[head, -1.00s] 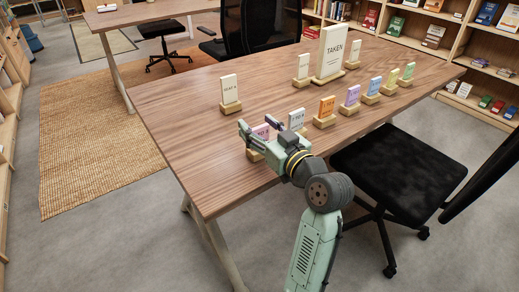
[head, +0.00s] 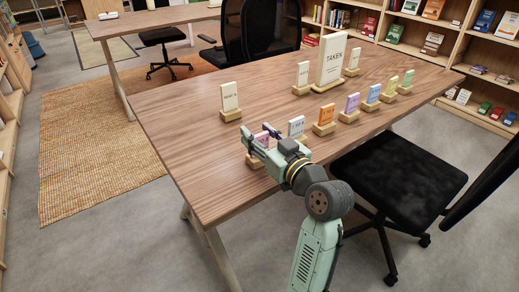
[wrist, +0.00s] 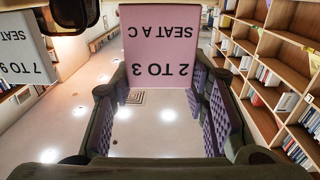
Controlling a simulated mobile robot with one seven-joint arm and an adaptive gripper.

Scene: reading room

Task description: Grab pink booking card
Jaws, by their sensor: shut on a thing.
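The pink booking card (head: 262,138) is at the near edge of the table, partly hidden by my gripper (head: 257,130). In the wrist view the pink card (wrist: 160,58) fills the upper middle, its text upside down: "SEAT A C" and "2 TO 3". My gripper's fingers (wrist: 158,100) are shut on the card, one at each side. Its wooden stand (head: 254,162) shows just below the fingers. I cannot tell whether the card is clear of the stand's slot.
A "TAKEN" sign (head: 330,54) stands at the back between cream cards. A black chair (head: 398,170) is at the right.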

